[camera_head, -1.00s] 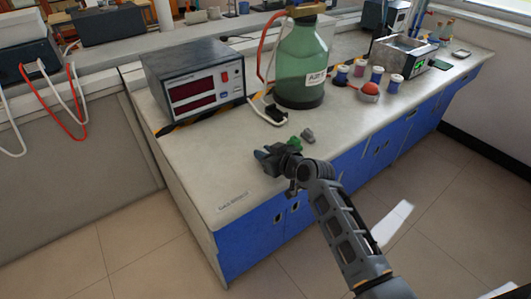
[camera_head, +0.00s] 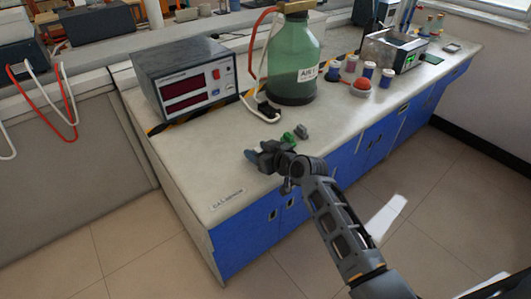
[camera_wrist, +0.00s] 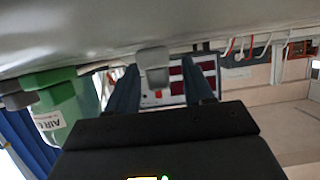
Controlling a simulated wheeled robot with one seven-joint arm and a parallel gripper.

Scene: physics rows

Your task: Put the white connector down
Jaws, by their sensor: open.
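The white connector (camera_wrist: 153,62), pale grey-white in this light, shows in the wrist view between my two fingers, with gaps on both sides. That view is upside down, and the connector appears to rest on the bench top. My gripper (camera_head: 252,156) is open and low over the bench near its front edge; its fingers also show in the wrist view (camera_wrist: 160,88). In the head view the connector cannot be made out behind my gripper. A green connector (camera_head: 288,138) and a grey connector (camera_head: 302,131) lie just right of my gripper.
A meter box (camera_head: 185,80) with red displays stands behind my gripper. A green bottle (camera_head: 296,60) stands behind the connectors, a black plug (camera_head: 268,112) before it. Several small jars and a metal bath (camera_head: 395,48) are farther right. The bench top (camera_head: 200,165) is clear at left.

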